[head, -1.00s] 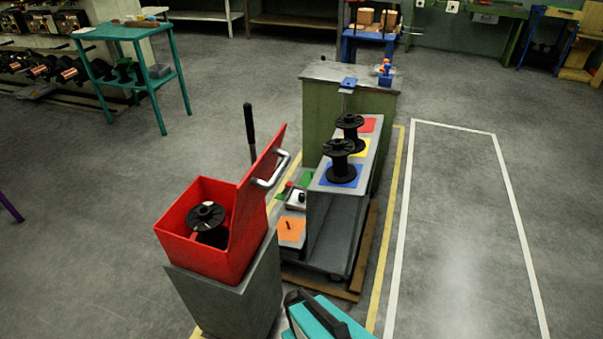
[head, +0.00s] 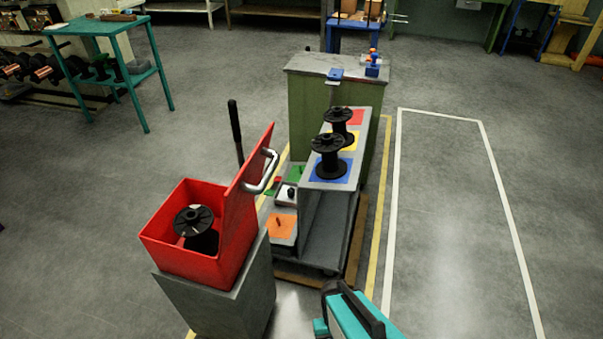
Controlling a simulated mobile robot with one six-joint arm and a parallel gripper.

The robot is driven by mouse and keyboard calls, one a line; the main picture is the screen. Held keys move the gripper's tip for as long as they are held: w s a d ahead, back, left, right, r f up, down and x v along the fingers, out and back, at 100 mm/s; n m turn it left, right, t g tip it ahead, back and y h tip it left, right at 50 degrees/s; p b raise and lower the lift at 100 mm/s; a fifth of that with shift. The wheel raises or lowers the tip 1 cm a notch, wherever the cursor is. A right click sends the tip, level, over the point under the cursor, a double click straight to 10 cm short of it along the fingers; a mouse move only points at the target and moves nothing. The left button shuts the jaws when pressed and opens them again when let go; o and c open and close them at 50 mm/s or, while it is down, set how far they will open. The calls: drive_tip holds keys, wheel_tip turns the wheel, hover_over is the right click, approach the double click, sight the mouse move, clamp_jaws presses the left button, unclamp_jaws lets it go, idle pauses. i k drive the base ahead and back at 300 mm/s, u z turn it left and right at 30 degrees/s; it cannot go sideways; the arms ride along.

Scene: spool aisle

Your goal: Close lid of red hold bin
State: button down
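The red hold bin (head: 207,268) stands on a grey pedestal (head: 218,300) left of centre. Its red lid (head: 243,192) is open and stands steeply up along the bin's right side. A silver bar handle (head: 264,172) is fixed to the lid's right face. A black spool (head: 195,218) stands inside the bin. My gripper (head: 345,312), teal and black, shows only in part at the bottom edge. It is right of the bin and apart from the lid in the picture. Its fingertips cannot be made out clearly.
A grey cart (head: 325,225) with black spools on coloured squares stands right of the lid. A green cabinet (head: 310,110) is behind it. A black upright lever (head: 235,130) rises behind the bin. Floor (head: 440,230) to the right is clear.

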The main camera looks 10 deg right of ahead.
sight(250, 182)
drive_tip(key=z, duration=0.15)
drive_tip(key=k, duration=1.8)
drive_tip(key=u, duration=1.05)
drive_tip(key=i, duration=1)
drive_tip(key=u, duration=0.05)
